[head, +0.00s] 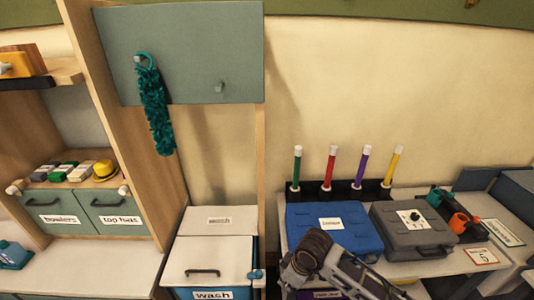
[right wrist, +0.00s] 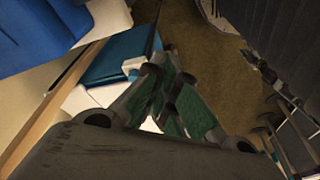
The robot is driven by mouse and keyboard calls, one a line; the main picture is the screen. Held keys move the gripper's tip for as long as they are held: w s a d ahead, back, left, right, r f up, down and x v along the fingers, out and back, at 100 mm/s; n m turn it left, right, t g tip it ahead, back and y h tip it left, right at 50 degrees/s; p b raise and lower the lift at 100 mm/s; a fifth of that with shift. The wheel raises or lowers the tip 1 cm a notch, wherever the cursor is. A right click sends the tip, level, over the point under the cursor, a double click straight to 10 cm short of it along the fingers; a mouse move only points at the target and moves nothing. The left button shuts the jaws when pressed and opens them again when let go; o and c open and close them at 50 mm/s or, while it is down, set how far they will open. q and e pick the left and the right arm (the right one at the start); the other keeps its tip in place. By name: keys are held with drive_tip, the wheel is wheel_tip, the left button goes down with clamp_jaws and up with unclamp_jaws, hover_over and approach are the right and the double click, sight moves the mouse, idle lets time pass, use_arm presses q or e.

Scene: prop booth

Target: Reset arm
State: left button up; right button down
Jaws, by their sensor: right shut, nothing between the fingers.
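My right arm (head: 345,272) comes in from the bottom of the head view, in front of the blue case and the grey case. In the right wrist view my right gripper (right wrist: 172,88) is shut, its green-padded fingers together with nothing held. The fingertips cannot be made out clearly in the head view. My left gripper is not in view.
A blue case (head: 358,240) and a grey case (head: 395,225) lie on the right-hand table, with several colored wands behind. A white-lidded bin labelled "wash" (head: 205,255) stands to the left.

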drive_tip(key=s+d+m+t+h, duration=0.1)
drive_tip(key=s+d+m, duration=0.4)
drive_tip(key=d, duration=0.3)
drive_tip(key=s+d+m+t+h, duration=0.1)
drive_tip(key=s+d+m, duration=0.45)
drive_tip(key=d, duration=0.25)
wheel_tip(320, 180, down, 34)
drive_tip(key=s+g+b, duration=0.1)
drive_tip(key=s+b, duration=0.1)
drive_tip(key=s+d+f+b, duration=0.1)
drive_tip(key=s+d+f, duration=0.1)
drive_tip(key=s+f, duration=0.9)
drive_tip(key=s+d+f+n+g+b, duration=0.1)
drive_tip(key=s+d+f, duration=0.1)
drive_tip(key=s+f, duration=0.9)
drive_tip(key=shift+s+f, duration=0.15)
drive_tip(key=shift+s, duration=0.4)
